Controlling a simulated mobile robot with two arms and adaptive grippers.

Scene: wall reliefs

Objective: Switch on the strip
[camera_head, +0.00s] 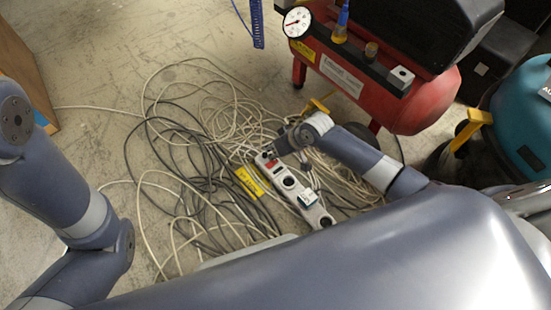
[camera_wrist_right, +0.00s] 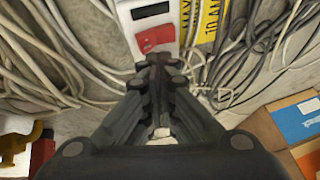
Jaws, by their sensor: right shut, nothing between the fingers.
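The white power strip (camera_head: 290,185) lies on the floor among tangled cables, running from upper left to lower right in the head view. It has dark round sockets and a red switch (camera_head: 269,163) near its upper end. In the right wrist view the end of the strip (camera_wrist_right: 125,14) shows at the top, with the red switch (camera_wrist_right: 155,38) just beyond my fingertips. My right gripper (camera_head: 270,156) is shut and empty, its tips (camera_wrist_right: 158,62) at the switch's edge; I cannot tell if they touch. A plug (camera_head: 308,198) sits on the strip. My left gripper is out of view.
Loose white and dark cables (camera_head: 170,150) cover the floor around the strip. A yellow label (camera_head: 249,182) lies beside it. A red compressor (camera_head: 425,105) with a gauge stands behind, and a teal machine (camera_head: 525,120) stands at the right. A cardboard box (camera_wrist_right: 285,130) shows at lower right in the wrist view.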

